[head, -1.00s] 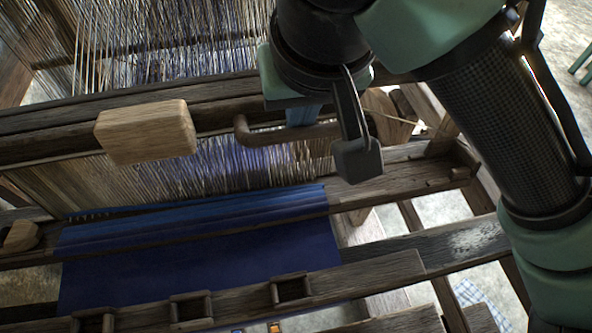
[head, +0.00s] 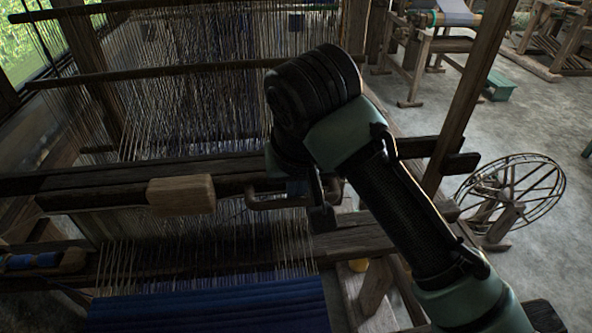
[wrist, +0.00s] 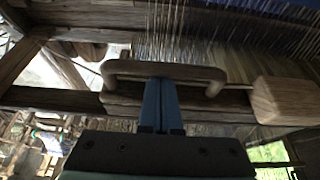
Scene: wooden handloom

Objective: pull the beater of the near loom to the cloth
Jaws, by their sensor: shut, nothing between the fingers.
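The near loom's beater (head: 90,193) is a dark wooden beam across the warp, with a pale wooden block (head: 181,195) and a bent wooden handle (head: 265,203) on it. The blue cloth (head: 210,310) lies lower in the head view, with a stretch of bare warp between it and the beater. My gripper (wrist: 161,82) is shut and empty, its blue fingertips at the middle of the handle's bar (wrist: 190,72) in the wrist view. The fingers end at the bar's edge; I cannot tell whether they touch it or reach behind it. My wrist partly hides the handle in the head view.
A dark upright post (head: 465,95) and a spoked wheel (head: 510,195) stand to the right of the loom. Warp threads (head: 200,100) and crossbars fill the space behind the beater. Open floor (head: 535,110) lies at right.

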